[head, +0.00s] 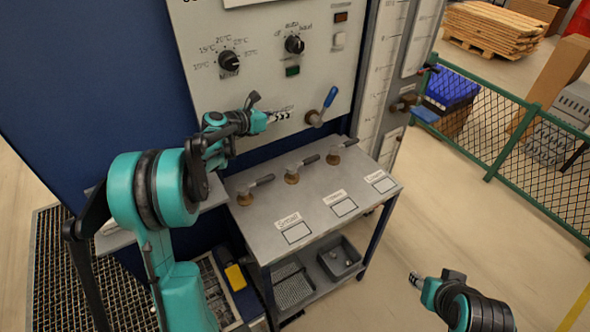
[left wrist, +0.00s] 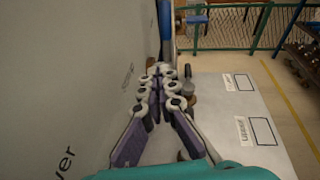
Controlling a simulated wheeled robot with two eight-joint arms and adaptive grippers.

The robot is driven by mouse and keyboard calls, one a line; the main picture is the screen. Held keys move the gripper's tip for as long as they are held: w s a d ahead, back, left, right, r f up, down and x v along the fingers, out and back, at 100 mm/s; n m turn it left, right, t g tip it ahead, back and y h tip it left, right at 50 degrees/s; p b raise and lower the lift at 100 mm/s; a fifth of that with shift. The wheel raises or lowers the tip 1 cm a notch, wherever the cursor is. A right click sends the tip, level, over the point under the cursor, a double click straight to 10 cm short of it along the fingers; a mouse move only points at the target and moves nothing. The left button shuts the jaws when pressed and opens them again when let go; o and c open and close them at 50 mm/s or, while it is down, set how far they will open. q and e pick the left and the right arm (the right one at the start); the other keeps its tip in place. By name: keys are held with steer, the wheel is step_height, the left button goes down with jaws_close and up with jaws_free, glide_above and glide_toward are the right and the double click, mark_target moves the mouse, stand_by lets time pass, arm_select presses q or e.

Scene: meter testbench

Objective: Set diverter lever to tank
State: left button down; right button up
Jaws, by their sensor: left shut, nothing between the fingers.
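The diverter lever (head: 330,97) has a blue handle on a brass hub on the grey panel. The handle points up and slightly right. In the left wrist view, the blue handle (left wrist: 166,22) stands just beyond my fingertips. My left gripper (head: 286,115) is shut and empty, close to the panel and just left of the hub, with a small visible gap. It also shows in the left wrist view (left wrist: 162,78), fingers together, hiding part of the lever's lower end. The lettering by the lever is partly hidden. My right gripper (head: 414,280) is far from the panel at lower right, its jaw opening unclear.
Below the panel, a grey bench (head: 262,215) carries three brass valves with dark handles and labelled rectangles. A lower shelf holds a grey bin (head: 339,258). Two knobs (head: 229,61) sit higher on the panel. A green mesh fence (head: 500,125) stands at right; the floor before it is clear.

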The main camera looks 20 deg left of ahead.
arm_select(q)
steer(key=p+v, duration=0.1)
steer(key=v, duration=0.4)
steer(key=s+d+f+m+g+y+b, duration=0.1)
steer(key=s+d+m+g, duration=0.1)
steer(key=s+d+m, duration=0.4)
steer(key=s+d+f+m+g+y+b, duration=0.2)
steer(key=s+d+m, duration=0.4)
steer(key=s+m, duration=0.2)
steer(key=shift+s+d+f, duration=0.3)
steer(key=shift+s+d, duration=0.05)
steer(key=shift+s, duration=0.3)
steer(key=s+f+m+y, duration=0.2)
steer(key=s+f+m, duration=0.1)
steer(key=s+m, duration=0.5)
steer(key=s+f+m+g+y, duration=0.1)
steer(key=s+f+m+y, duration=0.2)
steer(key=s+m, duration=0.5)
steer(key=s+d, duration=0.1)
steer(key=s, duration=0.2)
steer(key=shift+f+m+g, duration=0.3)
steer(key=shift+m, duration=0.1)
